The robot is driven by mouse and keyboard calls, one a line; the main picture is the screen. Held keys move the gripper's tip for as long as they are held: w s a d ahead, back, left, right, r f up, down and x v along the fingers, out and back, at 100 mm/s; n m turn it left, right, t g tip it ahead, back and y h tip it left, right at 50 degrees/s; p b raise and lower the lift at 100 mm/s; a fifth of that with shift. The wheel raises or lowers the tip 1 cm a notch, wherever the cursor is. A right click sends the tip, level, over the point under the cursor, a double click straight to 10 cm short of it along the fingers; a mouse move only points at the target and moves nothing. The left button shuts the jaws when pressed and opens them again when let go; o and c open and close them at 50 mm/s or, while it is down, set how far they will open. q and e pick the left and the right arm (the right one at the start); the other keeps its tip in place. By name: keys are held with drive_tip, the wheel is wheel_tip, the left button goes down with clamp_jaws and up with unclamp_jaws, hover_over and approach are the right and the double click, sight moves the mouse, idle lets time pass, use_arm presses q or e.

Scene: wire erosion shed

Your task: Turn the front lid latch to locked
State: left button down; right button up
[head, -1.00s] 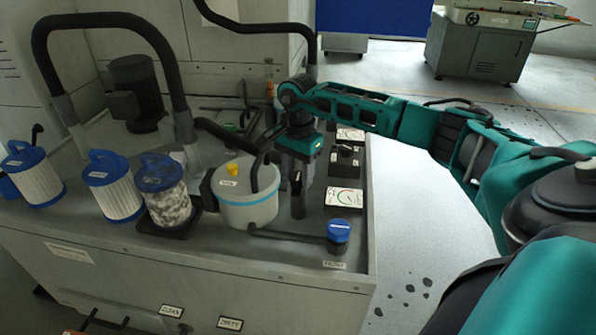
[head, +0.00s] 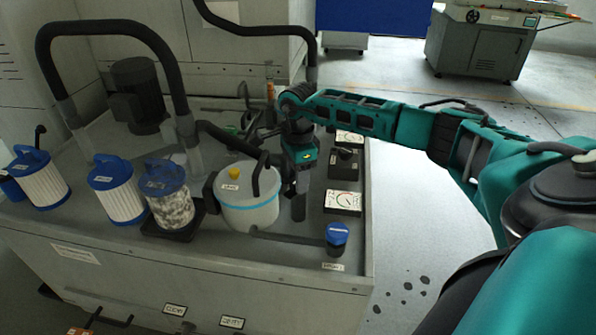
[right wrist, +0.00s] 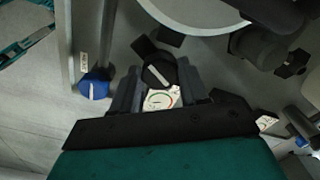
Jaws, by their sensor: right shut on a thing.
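My right gripper (head: 297,205) reaches down just right of the white canister (head: 247,213), which has a pale lid with a yellow knob (head: 233,172). In the right wrist view the two dark fingers (right wrist: 157,84) close on either side of a round black knob with a pale pointer bar (right wrist: 157,74), which looks like the front lid latch. The bar lies slanted in that picture. The canister's round rim shows above the knob. In the head view the latch is hidden behind the fingers. My left gripper is out of the picture.
A dial gauge (head: 342,202) and a blue-topped valve (head: 337,234) stand right of and in front of the gripper. Filter cartridges (head: 119,193) with blue tops stand at left. A black hose (head: 238,143) arches close behind the gripper. Open floor lies right of the cabinet.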

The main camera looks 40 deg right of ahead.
drive_tip(key=shift+r+m+p, duration=0.15)
drive_tip(key=shift+m+p, duration=0.25)
drive_tip(key=shift+m, duration=0.6)
drive_tip(key=shift+m+p, duration=0.4)
drive_tip(key=shift+m, duration=0.5)
drive_tip(key=m+p, duration=0.1)
drive_tip(key=m, duration=0.2)
drive_tip(key=shift+m+p, duration=0.6)
drive_tip(key=shift+m, duration=0.5)
drive_tip(key=shift+m+p, duration=0.35)
drive_tip(key=shift+m, duration=0.55)
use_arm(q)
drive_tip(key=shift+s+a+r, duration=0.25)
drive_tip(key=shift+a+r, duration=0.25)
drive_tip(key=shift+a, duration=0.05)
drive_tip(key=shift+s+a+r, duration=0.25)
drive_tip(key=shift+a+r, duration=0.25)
use_arm(e)
drive_tip(key=shift+m, duration=0.3)
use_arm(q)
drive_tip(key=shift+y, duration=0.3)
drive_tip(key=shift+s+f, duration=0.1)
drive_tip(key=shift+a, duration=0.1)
use_arm(e)
drive_tip(key=o, duration=1.1)
drive_tip(key=shift+c, duration=0.2)
